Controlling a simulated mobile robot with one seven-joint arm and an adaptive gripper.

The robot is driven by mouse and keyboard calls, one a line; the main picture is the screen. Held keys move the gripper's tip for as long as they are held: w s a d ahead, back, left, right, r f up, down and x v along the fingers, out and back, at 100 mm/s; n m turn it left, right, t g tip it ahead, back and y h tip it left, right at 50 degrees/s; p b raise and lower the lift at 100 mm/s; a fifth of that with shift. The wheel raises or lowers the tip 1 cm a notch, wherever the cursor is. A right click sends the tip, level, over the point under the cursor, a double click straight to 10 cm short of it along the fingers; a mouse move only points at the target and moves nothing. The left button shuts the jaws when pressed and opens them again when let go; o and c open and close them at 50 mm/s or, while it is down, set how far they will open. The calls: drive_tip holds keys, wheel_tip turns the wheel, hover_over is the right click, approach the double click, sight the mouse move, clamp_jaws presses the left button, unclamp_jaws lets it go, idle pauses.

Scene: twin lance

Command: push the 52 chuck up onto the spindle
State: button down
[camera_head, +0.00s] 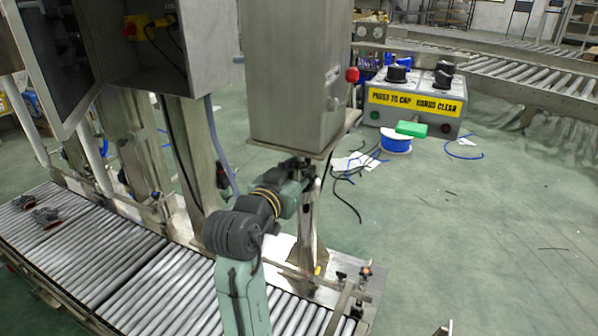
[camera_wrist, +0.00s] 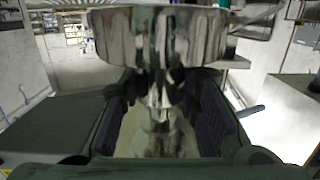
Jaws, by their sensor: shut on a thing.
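In the wrist view a wide, shiny metal chuck (camera_wrist: 160,36) fills the top of the picture. A narrower shiny part hangs below it between the dark finger pads of my gripper (camera_wrist: 163,108), which is shut on the chuck. In the head view my gripper (camera_head: 304,170) is just under the plate of the tall steel housing (camera_head: 300,75). The chuck cannot be made out there. The spindle is hidden in both views, so I cannot tell whether the chuck touches it. No number is readable on the chuck.
Roller conveyor (camera_head: 120,265) runs below my arm, with dark objects (camera_head: 45,216) at its far left. A steel post (camera_head: 308,225) stands close beside my gripper. A control box (camera_head: 415,105), blue spool (camera_head: 396,141) and green block (camera_head: 411,129) are behind right. The right floor is mostly clear.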

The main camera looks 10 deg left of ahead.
drive_tip(key=shift+r+p, duration=1.05)
drive_tip(key=shift+r, duration=0.35)
drive_tip(key=c, duration=1.1)
unclamp_jaws()
drive_tip(key=shift+f, duration=0.15)
drive_tip(key=shift+f, duration=0.1)
drive_tip(key=shift+s, duration=0.1)
